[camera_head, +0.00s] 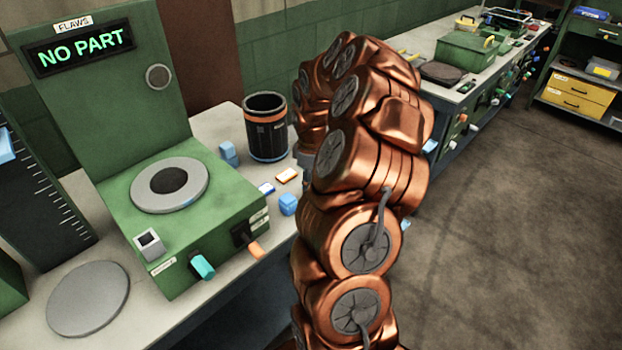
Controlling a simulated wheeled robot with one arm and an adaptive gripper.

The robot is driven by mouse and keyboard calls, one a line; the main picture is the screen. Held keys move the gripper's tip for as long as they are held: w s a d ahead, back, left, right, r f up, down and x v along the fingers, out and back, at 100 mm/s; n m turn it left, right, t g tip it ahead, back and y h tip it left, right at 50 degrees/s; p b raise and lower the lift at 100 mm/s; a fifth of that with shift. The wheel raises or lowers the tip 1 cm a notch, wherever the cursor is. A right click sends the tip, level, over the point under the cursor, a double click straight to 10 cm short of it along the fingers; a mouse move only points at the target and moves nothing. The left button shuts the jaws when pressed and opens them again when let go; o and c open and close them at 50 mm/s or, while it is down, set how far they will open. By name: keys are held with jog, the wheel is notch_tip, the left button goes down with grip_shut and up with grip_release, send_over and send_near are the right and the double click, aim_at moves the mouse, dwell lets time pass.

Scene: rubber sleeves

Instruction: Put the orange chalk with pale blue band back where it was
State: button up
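I cannot make out an orange chalk with a pale blue band in this view. A small orange block with a pale top (287,175) lies on the near bench, but I cannot tell a band on it. My copper arm fills the middle of the view and bends away toward the bench. My gripper is hidden behind the arm's links, so its fingers and anything in them cannot be seen.
A green tester (225,215) reading "NO PART" stands on the bench (215,312). Behind it are a dark orange-banded cup (265,140), blue blocks (288,204) and a blue-and-white piece (266,188). A grey disc (88,298) lies front left. Open floor (490,220) is at right.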

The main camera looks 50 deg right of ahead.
jog(key=o, duration=1)
